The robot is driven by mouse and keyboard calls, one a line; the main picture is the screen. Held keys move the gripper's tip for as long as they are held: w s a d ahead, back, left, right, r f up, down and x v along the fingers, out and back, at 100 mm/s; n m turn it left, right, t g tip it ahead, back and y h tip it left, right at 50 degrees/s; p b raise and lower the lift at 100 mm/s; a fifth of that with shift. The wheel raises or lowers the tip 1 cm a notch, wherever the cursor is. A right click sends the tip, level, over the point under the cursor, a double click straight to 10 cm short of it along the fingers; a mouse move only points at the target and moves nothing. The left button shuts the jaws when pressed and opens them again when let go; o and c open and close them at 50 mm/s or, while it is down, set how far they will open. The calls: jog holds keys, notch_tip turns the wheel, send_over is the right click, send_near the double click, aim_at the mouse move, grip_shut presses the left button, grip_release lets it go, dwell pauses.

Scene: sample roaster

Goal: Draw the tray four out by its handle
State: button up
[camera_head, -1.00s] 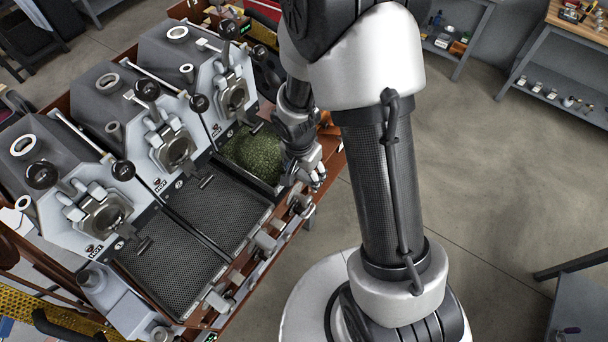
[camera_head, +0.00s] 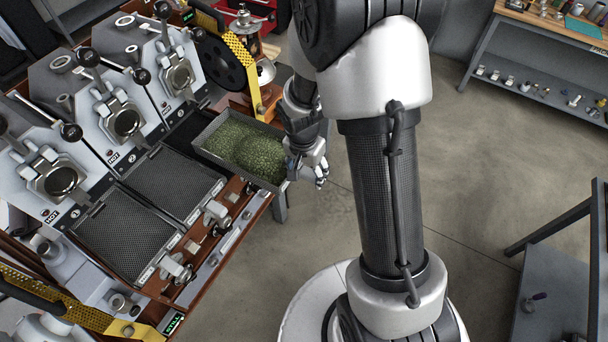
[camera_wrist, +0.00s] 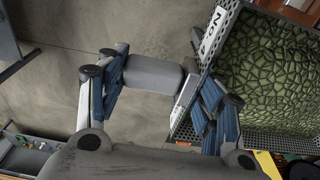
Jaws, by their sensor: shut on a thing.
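The tray (camera_head: 203,136) is a grey metal box holding a heap of green beans (camera_head: 245,148), at the far end of the roaster row in the head view. It sticks out past the row's front edge. Its perforated wall (camera_wrist: 185,125) and beans show at the right of the wrist view, with part of a label on the front. My gripper (camera_head: 308,172) is at the tray's front. In the wrist view, my gripper (camera_wrist: 158,95) has its blue-padded fingers around a grey handle (camera_wrist: 153,74). The handle is partly hidden by the fingers.
Two empty perforated trays, a middle one (camera_head: 172,184) and a nearer one (camera_head: 123,233), lie in the roaster bench. A yellow perforated guard (camera_head: 240,62) and a black wheel (camera_head: 221,62) stand behind the full tray. The floor (camera_head: 480,190) to the right is open.

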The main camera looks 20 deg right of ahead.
jog(key=shift+s+d, duration=0.35)
jog(key=s+d+b, duration=0.1)
jog(key=s+d, duration=0.8)
jog(key=s, duration=0.3)
jog(key=shift+s+d, duration=0.4)
dwell(0.8)
jog(key=s+d+r+p, duration=0.1)
jog(key=p, duration=0.1)
jog(key=s+d+r+p, duration=0.1)
jog(key=s+r, duration=0.1)
jog(key=shift+d+r+p, duration=0.2)
jog(key=shift+r+p, duration=0.05)
jog(key=shift+p, duration=0.1)
dwell(0.4)
